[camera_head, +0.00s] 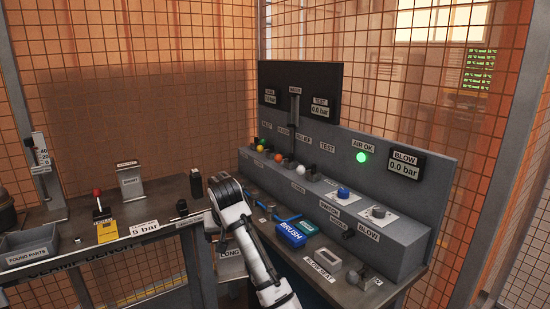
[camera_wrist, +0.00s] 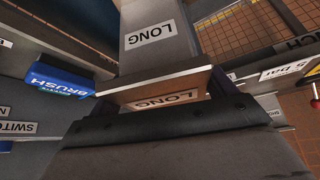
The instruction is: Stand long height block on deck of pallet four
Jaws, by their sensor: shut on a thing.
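The long height block is grey with LONG labels. In the head view its lower part (camera_head: 230,266) shows below my gripper (camera_head: 225,190), beside the bench edge. In the wrist view its body (camera_wrist: 150,58) extends away from the jaws, and its wider end (camera_wrist: 170,85) is between the fingers of my gripper (camera_wrist: 168,95). My gripper is shut on that end. My arm and gripper hide part of the block in the head view. I cannot make out pallet four or its deck in either view.
The clamp bench (camera_head: 165,212) at left carries a SHORT block (camera_head: 131,183), a yellow device with a red knob (camera_head: 105,226) and a found-parts tray (camera_head: 28,244). At right are a control panel (camera_head: 335,210), a blue brush (camera_head: 291,234) and a blow seat (camera_head: 327,258). Mesh fencing stands behind.

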